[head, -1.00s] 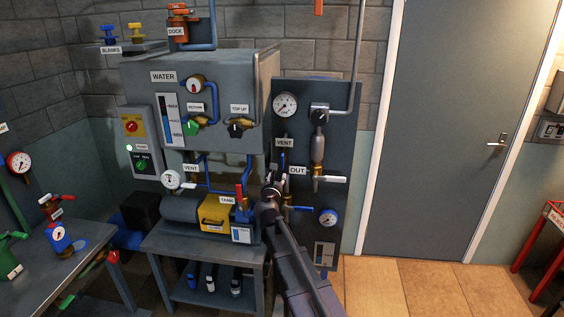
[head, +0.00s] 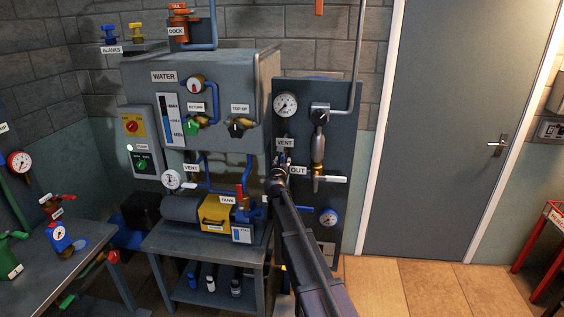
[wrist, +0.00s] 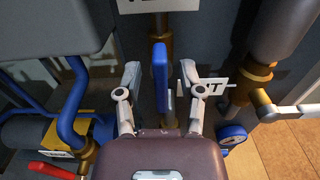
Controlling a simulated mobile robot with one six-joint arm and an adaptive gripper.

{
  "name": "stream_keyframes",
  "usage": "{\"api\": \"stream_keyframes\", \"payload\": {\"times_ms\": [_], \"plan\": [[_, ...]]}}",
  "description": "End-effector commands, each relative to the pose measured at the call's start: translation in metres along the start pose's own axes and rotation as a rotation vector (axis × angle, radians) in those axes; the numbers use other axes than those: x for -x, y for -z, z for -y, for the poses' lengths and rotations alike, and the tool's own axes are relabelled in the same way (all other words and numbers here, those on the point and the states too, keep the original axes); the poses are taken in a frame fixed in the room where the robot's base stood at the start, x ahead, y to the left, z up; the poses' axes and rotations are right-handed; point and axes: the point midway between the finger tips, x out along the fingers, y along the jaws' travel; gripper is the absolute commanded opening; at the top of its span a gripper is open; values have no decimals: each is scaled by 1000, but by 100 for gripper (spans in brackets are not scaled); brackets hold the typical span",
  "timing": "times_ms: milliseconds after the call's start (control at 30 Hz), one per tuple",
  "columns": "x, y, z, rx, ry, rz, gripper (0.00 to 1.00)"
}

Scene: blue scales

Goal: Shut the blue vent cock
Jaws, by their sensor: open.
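The blue vent cock shows in the wrist view as a blue lever (wrist: 160,72) on a vertical brass-coloured pipe, under a white label. The lever points along the pipe. My gripper (wrist: 160,84) is open, one finger on each side of the lever, with a gap visible on both sides. In the head view my gripper (head: 278,175) is just below the VENT label (head: 285,142) on the dark right-hand panel (head: 343,110). My gripper hides most of the cock there.
The OUT pipe with its white-handled valve (head: 329,179) is close on the right. The grey water tank (head: 220,75) is on the left, with the yellow unit (head: 215,212) below it. A blue pipe (wrist: 72,105) and a red lever (wrist: 50,170) are left of my gripper.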

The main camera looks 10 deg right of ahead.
Motion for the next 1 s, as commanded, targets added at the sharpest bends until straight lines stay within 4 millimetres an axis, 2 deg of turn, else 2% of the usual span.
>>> {"api": "stream_keyframes", "payload": {"times_ms": [367, 400, 567, 667, 700, 1000], "plan": [[-4, 0, 1, 0, 1, 0, 50], [-4, 0, 1, 0, 1, 0, 47], [-4, 0, 1, 0, 1, 0, 0], [-4, 0, 1, 0, 1, 0, 0], [-2, 0, -6, 0, -3, 0, 0], [-4, 0, -2, -26, -3, 0, 0]]}}
